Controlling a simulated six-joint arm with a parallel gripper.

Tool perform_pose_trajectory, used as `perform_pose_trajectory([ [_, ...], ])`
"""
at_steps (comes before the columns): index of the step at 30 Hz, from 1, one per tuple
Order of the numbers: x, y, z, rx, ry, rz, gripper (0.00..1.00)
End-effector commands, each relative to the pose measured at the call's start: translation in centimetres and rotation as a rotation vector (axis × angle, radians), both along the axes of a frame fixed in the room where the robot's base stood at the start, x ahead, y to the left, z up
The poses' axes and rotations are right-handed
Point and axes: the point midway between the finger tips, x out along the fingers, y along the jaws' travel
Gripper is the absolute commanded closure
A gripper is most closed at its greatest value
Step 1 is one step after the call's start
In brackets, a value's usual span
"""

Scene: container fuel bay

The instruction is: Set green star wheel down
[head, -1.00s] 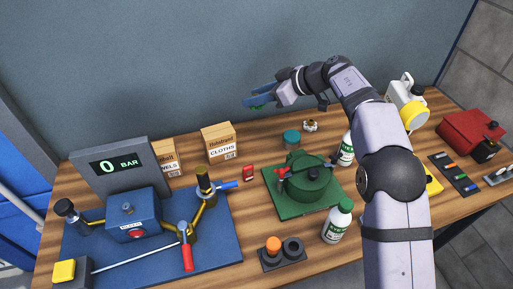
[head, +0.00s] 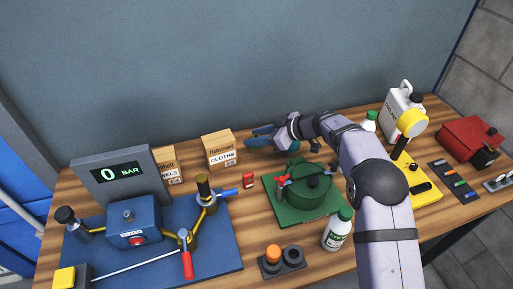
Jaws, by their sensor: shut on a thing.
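My gripper (head: 256,137) has blue fingers and is low over the back of the table, just right of the cloths box. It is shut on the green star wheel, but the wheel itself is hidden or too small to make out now. I cannot tell whether the wheel touches the table. The green round vessel (head: 296,195) with a red handle stands on a green base plate (head: 275,212), in front of my gripper and to its right.
The cloths box (head: 219,150) is close left of my gripper. A small red item (head: 248,180) lies in front. The blue pressure rig (head: 133,220) fills the left. A white bottle (head: 337,230) and a black holder with an orange plug (head: 273,253) stand at the front.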

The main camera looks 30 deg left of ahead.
Motion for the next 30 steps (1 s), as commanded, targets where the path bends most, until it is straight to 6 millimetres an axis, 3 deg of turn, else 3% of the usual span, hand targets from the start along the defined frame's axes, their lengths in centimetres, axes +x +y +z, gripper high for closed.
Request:
perform_pose_trajectory([
  [4, 0.0, 0.0, -1.2, 0.001, 0.0, 0.0, 0.91],
  [11, 0.0, 0.0, -1.7, 0.001, 0.0, 0.0, 0.91],
  [21, 0.0, 0.0, -5.0, 0.001, -0.001, -0.001, 0.91],
  [30, 0.0, 0.0, -5.2, 0.001, -0.001, 0.0, 0.91],
])
